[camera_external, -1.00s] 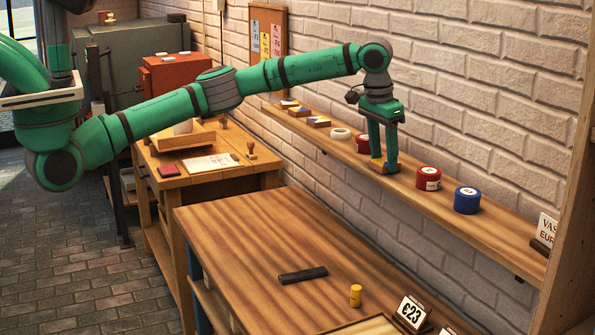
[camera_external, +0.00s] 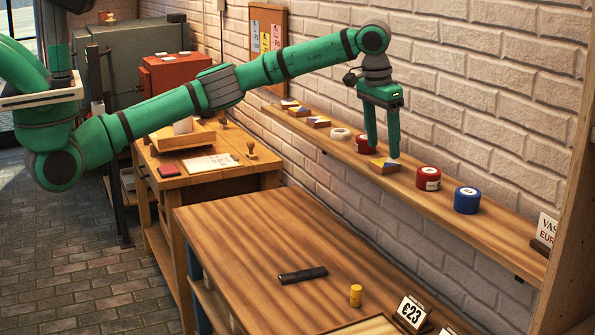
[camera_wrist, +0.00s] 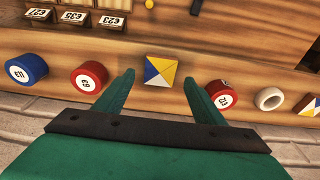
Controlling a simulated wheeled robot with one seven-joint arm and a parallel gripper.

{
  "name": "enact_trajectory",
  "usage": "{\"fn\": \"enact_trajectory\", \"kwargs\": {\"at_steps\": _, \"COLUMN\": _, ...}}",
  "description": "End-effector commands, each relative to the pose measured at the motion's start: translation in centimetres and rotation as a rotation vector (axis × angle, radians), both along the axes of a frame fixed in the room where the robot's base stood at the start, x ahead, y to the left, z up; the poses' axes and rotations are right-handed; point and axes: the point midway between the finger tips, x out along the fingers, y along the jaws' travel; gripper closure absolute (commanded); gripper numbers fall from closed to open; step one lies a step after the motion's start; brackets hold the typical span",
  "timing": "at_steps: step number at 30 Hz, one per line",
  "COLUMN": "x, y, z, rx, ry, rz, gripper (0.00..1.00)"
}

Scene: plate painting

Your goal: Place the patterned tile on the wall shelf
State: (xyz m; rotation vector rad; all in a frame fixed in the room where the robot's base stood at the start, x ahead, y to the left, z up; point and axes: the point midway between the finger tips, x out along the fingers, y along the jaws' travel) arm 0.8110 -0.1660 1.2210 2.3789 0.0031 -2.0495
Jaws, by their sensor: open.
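The patterned tile (camera_external: 384,166), with blue, yellow and white triangles, lies flat on the wall shelf (camera_external: 451,220), between two red rolls. In the wrist view the tile (camera_wrist: 160,71) sits just beyond and between the fingertips, apart from both. My gripper (camera_external: 384,153) is open and empty above the tile; it also shows in the wrist view (camera_wrist: 158,76) with its fingers spread wide. In the external view the fingers partly cover the red roll behind them.
A red roll (camera_external: 428,178) and a blue roll (camera_external: 466,200) stand to the right on the shelf. Another red roll (camera_external: 362,143), a white ring (camera_external: 340,134) and more tiles (camera_external: 318,122) are to the left. The workbench below holds a black bar (camera_external: 303,275) and a yellow cylinder (camera_external: 355,295).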

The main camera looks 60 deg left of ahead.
Motion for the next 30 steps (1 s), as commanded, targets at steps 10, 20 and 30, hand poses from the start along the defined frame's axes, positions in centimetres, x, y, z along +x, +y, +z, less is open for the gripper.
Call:
{"fn": "enact_trajectory", "kwargs": {"at_steps": 10, "x": -0.9, "y": -0.1, "z": 6.3, "rx": -0.001, "ry": -0.001, "rz": -0.001, "gripper": 0.36}}
{"fn": "enact_trajectory", "kwargs": {"at_steps": 20, "x": -1.2, "y": 0.0, "z": 7.9, "rx": 0.000, "ry": 0.000, "rz": -0.001, "gripper": 0.36}}
{"fn": "enact_trajectory", "kwargs": {"at_steps": 30, "x": -0.6, "y": -2.0, "z": 7.2, "rx": 0.002, "ry": -0.043, "rz": -0.076, "gripper": 0.36}}
